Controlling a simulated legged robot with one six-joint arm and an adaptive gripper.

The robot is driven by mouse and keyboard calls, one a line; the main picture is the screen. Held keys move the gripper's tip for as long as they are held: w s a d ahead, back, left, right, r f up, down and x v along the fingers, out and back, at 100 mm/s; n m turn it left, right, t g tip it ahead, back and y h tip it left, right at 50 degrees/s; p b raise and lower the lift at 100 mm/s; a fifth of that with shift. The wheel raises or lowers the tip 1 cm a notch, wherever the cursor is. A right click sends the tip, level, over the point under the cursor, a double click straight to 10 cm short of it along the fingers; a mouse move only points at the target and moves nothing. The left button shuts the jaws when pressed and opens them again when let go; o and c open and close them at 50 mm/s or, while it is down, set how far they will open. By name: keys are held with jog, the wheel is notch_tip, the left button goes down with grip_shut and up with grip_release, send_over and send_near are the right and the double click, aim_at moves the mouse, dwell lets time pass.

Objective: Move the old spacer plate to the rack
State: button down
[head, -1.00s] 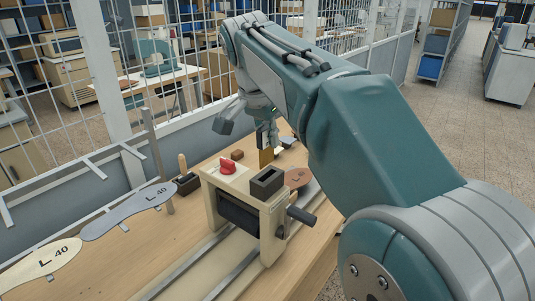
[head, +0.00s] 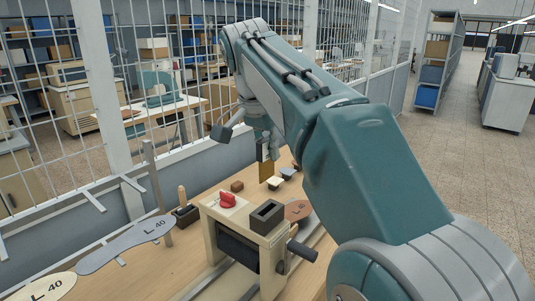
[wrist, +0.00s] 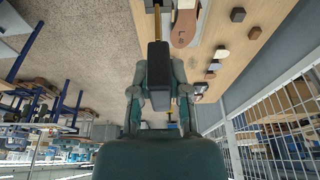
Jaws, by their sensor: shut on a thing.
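A thin golden-brown plate (head: 266,171), which I take to be the old spacer plate, hangs upright from my gripper (head: 264,152) in the head view. My gripper is shut on its upper part, above the bench behind the cream stamping machine (head: 238,208). In the wrist view the plate (wrist: 157,20) shows only as a narrow golden strip beyond the dark fingers, which hide part of it. Metal bars with prongs (head: 133,183) stand along the bench's left side; I cannot tell whether these are the rack.
The machine has a red knob (head: 228,199) and a dark block (head: 267,216). A brown sole (head: 298,210) lies beside it. Grey (head: 125,245) and cream (head: 45,288) soles marked L 40 are at the left. Small blocks (head: 237,186) lie behind the machine. A wire fence (head: 170,100) borders the bench.

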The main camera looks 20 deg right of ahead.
jog(key=shift+r, duration=1.85)
jog(key=shift+s, duration=0.1)
